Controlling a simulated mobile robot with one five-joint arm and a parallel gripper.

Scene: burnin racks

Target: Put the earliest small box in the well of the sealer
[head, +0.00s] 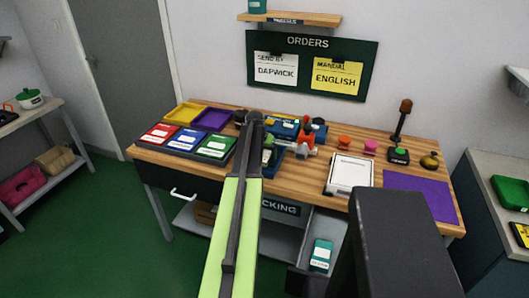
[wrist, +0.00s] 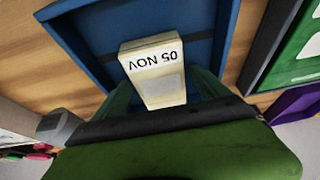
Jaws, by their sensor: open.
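A small cream box (wrist: 155,70) marked "05 NOV", upside down in the wrist view, sits in a blue tray (wrist: 85,35). My gripper (wrist: 160,92) is open, with its dark green fingers at either side of the box's near part. I cannot tell whether they touch it. In the head view my gripper (head: 267,158) is over the workbench beside the green-labelled compartment, and my arm hides much of the tray there. A blue and red device (head: 308,130) stands behind it; I cannot tell whether it is the sealer, and no well shows clearly.
The bench (head: 320,165) holds red, blue and green labelled trays (head: 216,146) at left. A white flat box (head: 350,174), a purple mat (head: 420,196) and a dark stand with a knob (head: 400,130) are at right. An orders board (head: 312,62) hangs behind.

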